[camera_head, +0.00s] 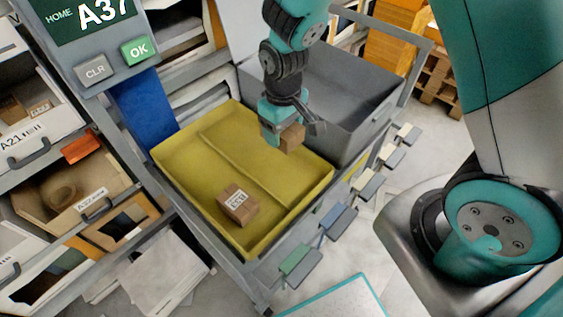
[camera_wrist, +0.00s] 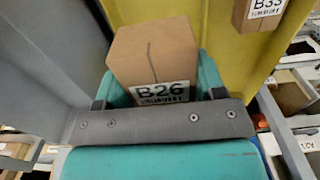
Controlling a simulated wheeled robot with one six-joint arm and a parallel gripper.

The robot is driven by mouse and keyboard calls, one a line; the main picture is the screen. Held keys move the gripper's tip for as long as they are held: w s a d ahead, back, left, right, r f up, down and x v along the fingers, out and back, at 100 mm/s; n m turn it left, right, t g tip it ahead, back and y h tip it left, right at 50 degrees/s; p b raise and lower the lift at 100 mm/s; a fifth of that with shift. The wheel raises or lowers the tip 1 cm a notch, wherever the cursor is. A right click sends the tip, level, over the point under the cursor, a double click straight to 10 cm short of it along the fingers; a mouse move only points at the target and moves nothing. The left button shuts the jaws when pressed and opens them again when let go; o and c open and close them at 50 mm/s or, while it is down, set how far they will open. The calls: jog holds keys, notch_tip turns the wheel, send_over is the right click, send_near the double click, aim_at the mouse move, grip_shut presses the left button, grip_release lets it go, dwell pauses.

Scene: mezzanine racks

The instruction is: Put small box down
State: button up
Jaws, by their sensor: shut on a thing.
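My gripper (camera_head: 279,130) is shut on a small brown cardboard box (camera_head: 292,138). In the wrist view, the box (camera_wrist: 153,58) sits between the teal fingers, and its white label reads B26. In the head view, the held box appears over the far right side of the yellow tote (camera_head: 180,148), near the wall beside the grey tote. I cannot tell its exact height or whether it touches anything. The gripper partly hides it in the head view.
Another small box (camera_head: 238,204), labelled B33 in the wrist view (camera_wrist: 262,12), lies in the yellow tote's near left part. A low divider (camera_head: 243,168) splits the tote. The grey tote (camera_head: 345,120) looks empty where visible. Shelves with bins (camera_head: 70,190) stand left.

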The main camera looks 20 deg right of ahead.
notch_tip(320, 180, down, 13)
jog(key=shift+r, duration=0.1)
dwell(0.4)
jog(key=o, duration=0.9)
jog(key=shift+f, duration=0.2)
jog(key=shift+o, duration=0.2)
notch_tip(320, 180, up, 12)
jog(key=shift+f, duration=0.15)
notch_tip(320, 180, up, 6)
jog(key=y, duration=0.1)
send_over(283, 172)
jog(key=s+a, duration=0.2)
jog(key=shift+w+d, duration=0.15)
jog(key=shift+d, duration=0.1)
jog(key=s+a+r+n+y, duration=0.2)
jog(key=s+a+r+y, duration=0.1)
jog(key=s+r, duration=1.3)
jog(key=shift+a+n, duration=0.15)
jog(key=shift+n, duration=0.15)
